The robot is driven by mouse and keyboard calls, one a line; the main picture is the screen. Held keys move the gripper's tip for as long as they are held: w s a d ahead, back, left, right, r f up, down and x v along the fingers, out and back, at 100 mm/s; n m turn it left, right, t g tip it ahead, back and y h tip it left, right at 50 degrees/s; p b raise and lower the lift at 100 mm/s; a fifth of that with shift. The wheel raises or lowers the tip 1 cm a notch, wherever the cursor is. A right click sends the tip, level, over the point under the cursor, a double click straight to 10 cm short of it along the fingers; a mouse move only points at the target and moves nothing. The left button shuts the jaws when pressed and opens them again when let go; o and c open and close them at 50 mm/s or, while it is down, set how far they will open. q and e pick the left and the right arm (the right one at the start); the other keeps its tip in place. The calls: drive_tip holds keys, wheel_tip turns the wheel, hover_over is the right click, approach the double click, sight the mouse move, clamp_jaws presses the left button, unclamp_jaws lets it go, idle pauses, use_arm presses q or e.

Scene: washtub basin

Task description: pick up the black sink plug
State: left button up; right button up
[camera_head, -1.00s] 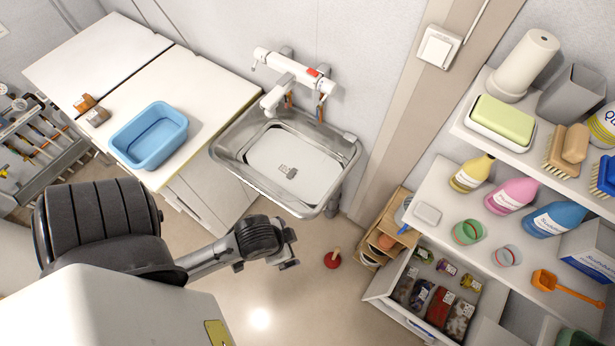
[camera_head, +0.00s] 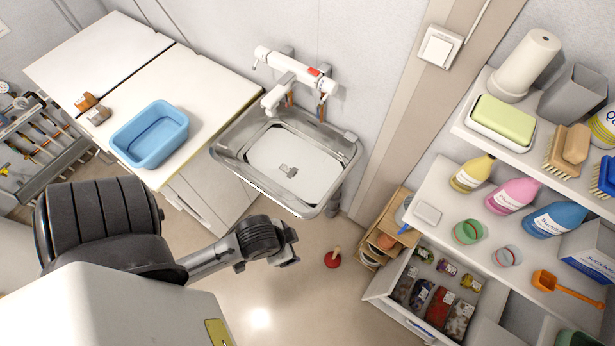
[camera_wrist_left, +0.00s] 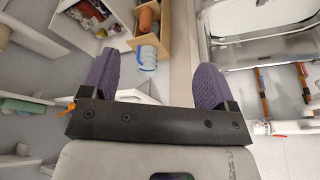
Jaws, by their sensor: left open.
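The steel washtub basin (camera_head: 235,140) is fixed to the wall below a white tap. A small dark grey piece (camera_head: 288,171) lies on the basin floor near its middle; I cannot tell if it is the black sink plug or the drain fitting. My left gripper (camera_head: 290,248) is in front of and below the basin, apart from it. In the left wrist view its two purple fingers (camera_wrist_left: 154,74) are spread wide with nothing held between them. My right gripper is not in view.
A blue tub (camera_head: 150,135) stands on the white counter (camera_head: 195,85) left of the basin. A red plunger (camera_head: 332,260) stands on the floor. Shelves with bottles (camera_head: 510,196) and an open drawer (camera_head: 385,289) fill the right side. The floor below the gripper is clear.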

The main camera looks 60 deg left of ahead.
use_arm(q)
drive_tip(key=shift+a, duration=0.2)
drive_tip(key=c, duration=0.5)
drive_tip(key=shift+c, duration=0.2)
